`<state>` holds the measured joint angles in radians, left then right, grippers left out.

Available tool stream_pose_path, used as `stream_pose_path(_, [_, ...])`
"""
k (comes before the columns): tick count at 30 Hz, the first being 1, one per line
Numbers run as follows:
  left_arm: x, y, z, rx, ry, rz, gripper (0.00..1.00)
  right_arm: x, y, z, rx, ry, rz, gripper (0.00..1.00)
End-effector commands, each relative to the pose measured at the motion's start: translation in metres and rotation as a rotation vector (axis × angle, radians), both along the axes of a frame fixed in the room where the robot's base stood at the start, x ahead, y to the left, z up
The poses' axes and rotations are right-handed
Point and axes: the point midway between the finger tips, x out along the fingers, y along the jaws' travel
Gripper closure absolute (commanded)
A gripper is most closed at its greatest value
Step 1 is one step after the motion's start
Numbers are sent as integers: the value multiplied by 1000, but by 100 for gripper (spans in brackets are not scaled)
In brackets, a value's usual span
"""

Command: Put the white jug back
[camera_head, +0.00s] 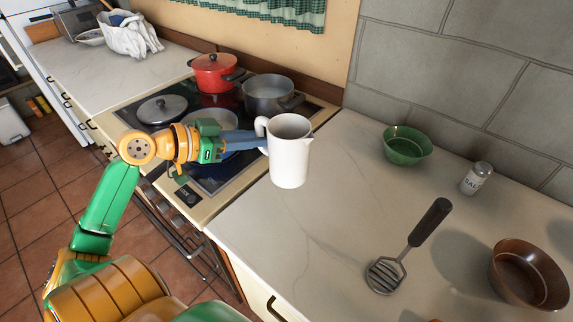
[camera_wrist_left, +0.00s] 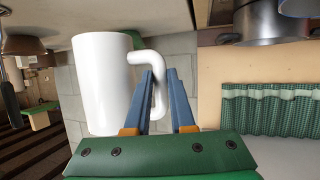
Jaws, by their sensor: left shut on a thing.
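The white jug (camera_head: 289,160) is upright at the right edge of the stove, over the near-left part of the worktop. I cannot tell whether its base touches the worktop. My left gripper (camera_head: 262,139) reaches in from the left across the stove and is shut on the jug's handle. In the left wrist view the jug (camera_wrist_left: 100,85) is at the left, and the blue fingers of the left gripper (camera_wrist_left: 162,74) are at its handle. My right gripper is not in view.
A red pot (camera_head: 214,72), a grey pot (camera_head: 268,96) and a lidded pan (camera_head: 162,108) stand on the stove. A green bowl (camera_head: 405,146), salt shaker (camera_head: 476,178), masher (camera_head: 408,248) and brown bowl (camera_head: 528,272) stand or lie on the worktop (camera_head: 320,240). Its front-middle is clear.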

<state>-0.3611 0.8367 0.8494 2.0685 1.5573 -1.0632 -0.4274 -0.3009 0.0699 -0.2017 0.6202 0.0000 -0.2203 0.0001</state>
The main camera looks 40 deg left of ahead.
Motion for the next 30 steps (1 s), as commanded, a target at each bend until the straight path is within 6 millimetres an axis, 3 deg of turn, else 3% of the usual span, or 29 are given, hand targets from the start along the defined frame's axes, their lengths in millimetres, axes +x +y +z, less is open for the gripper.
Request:
stream_pose_path(6, [37, -21, -41, -3, -5, 1, 100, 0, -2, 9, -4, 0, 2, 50])
stream_pose_path(15, [50, -29, -84, -4, -1, 5, 100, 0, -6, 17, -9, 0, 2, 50])
stream_pose_path(27, [50, -29, -96, 0, -4, 2, 100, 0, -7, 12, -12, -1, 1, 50])
stream_pose_path(28, [49, -29, -96, 2, -1, 1, 70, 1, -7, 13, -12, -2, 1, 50])
stream_pose_path(30, [49, -29, -95, 2, -1, 1, 51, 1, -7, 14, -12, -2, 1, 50])
